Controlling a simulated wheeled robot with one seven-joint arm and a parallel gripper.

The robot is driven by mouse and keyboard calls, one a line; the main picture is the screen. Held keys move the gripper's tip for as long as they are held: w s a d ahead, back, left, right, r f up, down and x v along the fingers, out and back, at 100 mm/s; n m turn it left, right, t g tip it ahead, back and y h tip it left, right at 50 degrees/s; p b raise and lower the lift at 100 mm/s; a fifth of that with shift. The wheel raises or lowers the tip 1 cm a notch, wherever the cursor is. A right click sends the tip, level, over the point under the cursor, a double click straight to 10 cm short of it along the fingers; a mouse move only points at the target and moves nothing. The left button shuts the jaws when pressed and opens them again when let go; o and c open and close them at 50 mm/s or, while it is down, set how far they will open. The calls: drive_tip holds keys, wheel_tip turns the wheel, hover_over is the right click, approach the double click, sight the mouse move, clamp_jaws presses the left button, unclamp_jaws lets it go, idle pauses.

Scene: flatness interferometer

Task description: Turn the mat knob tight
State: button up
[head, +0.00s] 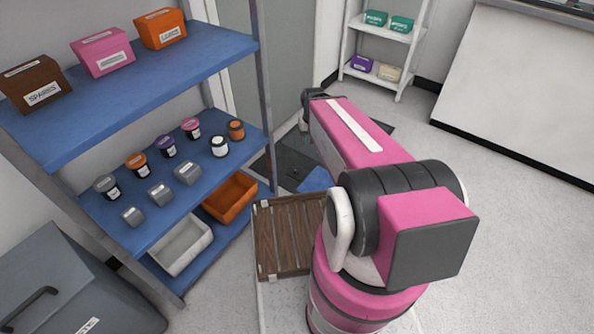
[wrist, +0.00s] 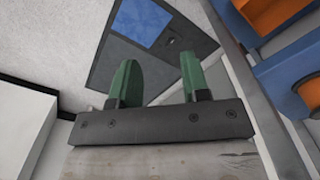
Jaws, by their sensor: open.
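A dark mat (head: 287,163) lies on the floor beyond the blue shelf, partly hidden by my arm. It also shows in the wrist view (wrist: 122,58), with a blue patch (wrist: 140,20) on it. A small dark round spot (wrist: 172,42) on the mat, beside the patch, looks like the knob; it is too small to tell how it is turned. My gripper (wrist: 158,75) is open, with its two green fingers apart and nothing between them. The mat and knob lie beyond the fingertips, and the gripper appears apart from them. In the head view, my arm reaches toward the mat.
A blue shelf unit (head: 165,75) with boxes, jars and bins stands at left. A brown slatted crate or pallet (head: 280,238) lies near its foot. A white rack (head: 385,35) stands at the back, a large white panel (head: 520,75) at right. Grey floor is clear between them.

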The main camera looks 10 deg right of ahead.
drive_tip(key=o, duration=0.5)
drive_tip(key=shift+w, duration=0.15)
drive_tip(key=o, duration=0.3)
drive_tip(key=shift+n, duration=0.7)
drive_tip(key=w+f, duration=0.3)
drive_tip(key=w, duration=0.2)
drive_tip(key=w+f, duration=0.2)
drive_tip(key=shift+w+f, duration=0.15)
drive_tip(key=shift+f, duration=0.2)
drive_tip(key=n, duration=0.7)
hover_over(298, 170)
drive_tip(key=w, duration=0.1)
wheel_tip(298, 170, down, 36)
wheel_tip(298, 170, down, 10)
drive_tip(key=shift+f, duration=0.25)
drive_tip(key=c, duration=0.9)
